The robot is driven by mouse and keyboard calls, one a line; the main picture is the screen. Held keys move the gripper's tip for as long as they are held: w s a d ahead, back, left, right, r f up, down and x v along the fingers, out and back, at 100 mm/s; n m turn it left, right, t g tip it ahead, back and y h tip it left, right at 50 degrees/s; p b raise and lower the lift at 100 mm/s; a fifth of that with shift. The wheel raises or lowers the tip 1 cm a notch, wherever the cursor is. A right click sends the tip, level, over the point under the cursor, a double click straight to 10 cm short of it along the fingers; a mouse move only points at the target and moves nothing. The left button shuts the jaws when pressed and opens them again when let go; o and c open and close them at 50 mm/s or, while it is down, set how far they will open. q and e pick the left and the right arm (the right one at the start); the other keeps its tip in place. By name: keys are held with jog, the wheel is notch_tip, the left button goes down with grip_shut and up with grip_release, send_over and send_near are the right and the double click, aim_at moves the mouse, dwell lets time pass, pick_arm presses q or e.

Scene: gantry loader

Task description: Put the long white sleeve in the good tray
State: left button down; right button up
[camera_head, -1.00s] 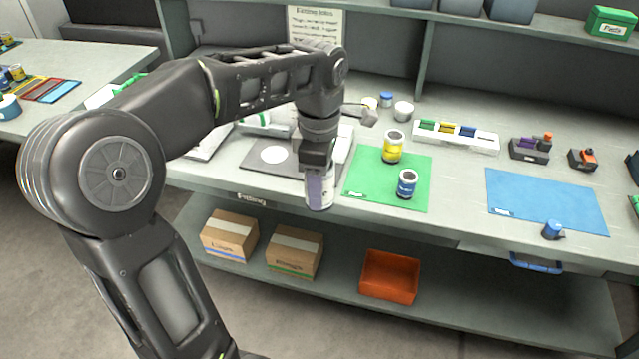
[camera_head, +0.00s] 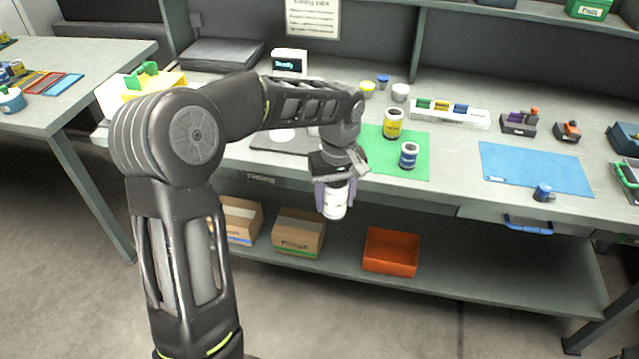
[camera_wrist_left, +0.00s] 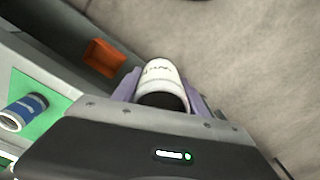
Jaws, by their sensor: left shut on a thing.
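My left gripper (camera_head: 335,190) is shut on the long white sleeve (camera_head: 334,207). It holds the sleeve in front of the bench's front edge, above the lower shelf. In the left wrist view, the white sleeve (camera_wrist_left: 162,79) sits between the lilac finger pads, with dark print on its side and a dark open end toward the camera. I cannot tell which container is the good tray; a tray with a green edge (camera_head: 627,175) is cut off at the right side of the head view. My right gripper is not in view.
A green mat (camera_head: 375,165) holds a yellow can (camera_head: 393,124) and a blue can (camera_head: 408,155). A blue mat (camera_head: 530,168) lies to the right, with a small blue piece (camera_head: 542,191) by its front edge. An orange bin (camera_head: 390,250) and cardboard boxes (camera_head: 299,232) stand below.

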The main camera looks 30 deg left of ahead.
pick_arm(q)
jog(key=d+f+m, duration=0.4)
jog(key=d+f, duration=0.1)
jog(key=f, duration=0.3)
jog(key=s+d+f+m, duration=0.1)
jog(key=d+f+m, duration=0.4)
jog(key=f, duration=0.3)
jog(key=shift+s+f, duration=0.2)
jog(key=shift+f, duration=0.05)
jog(key=shift+d, duration=0.15)
